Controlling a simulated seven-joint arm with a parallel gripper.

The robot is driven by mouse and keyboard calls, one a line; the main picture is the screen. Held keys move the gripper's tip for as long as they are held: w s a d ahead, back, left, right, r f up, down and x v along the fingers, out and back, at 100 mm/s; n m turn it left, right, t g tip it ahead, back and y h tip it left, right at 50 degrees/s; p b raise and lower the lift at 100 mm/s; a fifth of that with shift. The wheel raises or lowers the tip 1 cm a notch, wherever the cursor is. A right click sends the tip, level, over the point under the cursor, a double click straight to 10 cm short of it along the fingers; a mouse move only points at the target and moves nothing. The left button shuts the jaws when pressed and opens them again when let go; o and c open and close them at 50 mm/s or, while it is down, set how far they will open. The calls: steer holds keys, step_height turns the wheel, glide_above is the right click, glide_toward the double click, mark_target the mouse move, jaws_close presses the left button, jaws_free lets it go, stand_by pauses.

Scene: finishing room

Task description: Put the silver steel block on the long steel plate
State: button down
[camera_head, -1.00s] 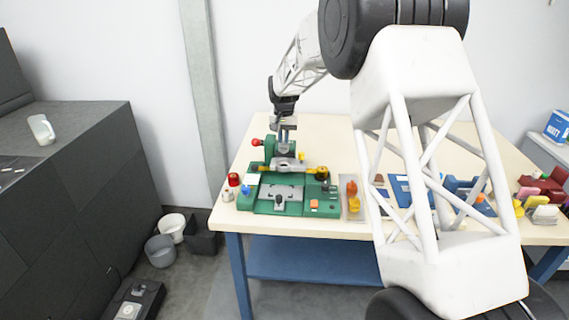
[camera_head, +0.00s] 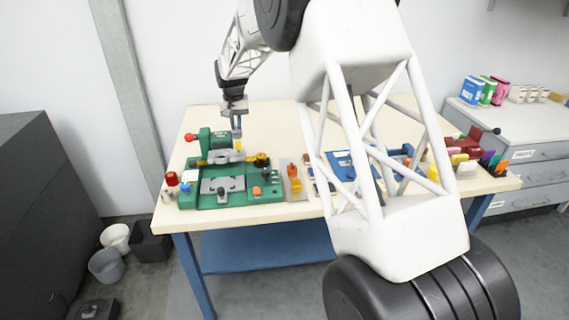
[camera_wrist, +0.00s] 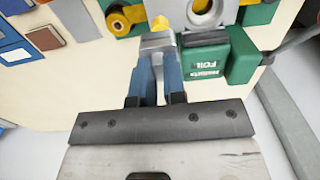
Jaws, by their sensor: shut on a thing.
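My gripper (camera_head: 237,132) is above the green machine (camera_head: 246,195), near its back. In the wrist view my gripper (camera_wrist: 157,62) has its two blue fingers close together, shut on the silver steel block (camera_wrist: 157,42), a small grey piece at the fingertips. The block is too small to make out clearly in the head view. A long grey plate (camera_head: 291,193) lies just right of the machine, with orange and yellow pieces on it. I cannot tell for sure that it is the long steel plate.
A red-topped piece (camera_head: 171,178) stands left of the machine. A blue tray (camera_head: 350,170) and several coloured pieces lie to the right, partly behind my arm. In the wrist view a yellow part (camera_wrist: 160,23) and the machine's green block (camera_wrist: 205,60) are close to the fingertips.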

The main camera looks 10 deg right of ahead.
steer(key=s+d+r, duration=0.1)
steer(key=d, duration=0.8)
steer(key=s+d+r, duration=0.2)
steer(key=d, duration=0.7)
steer(key=w+f, duration=0.4)
steer(key=f, duration=0.3)
steer(key=shift+w+d, duration=0.35)
steer(key=shift+d, duration=0.1)
steer(key=shift+f, duration=0.1)
steer(key=shift+f, duration=2.4)
steer(key=shift+f, duration=2.5)
steer(key=shift+f, duration=0.15)
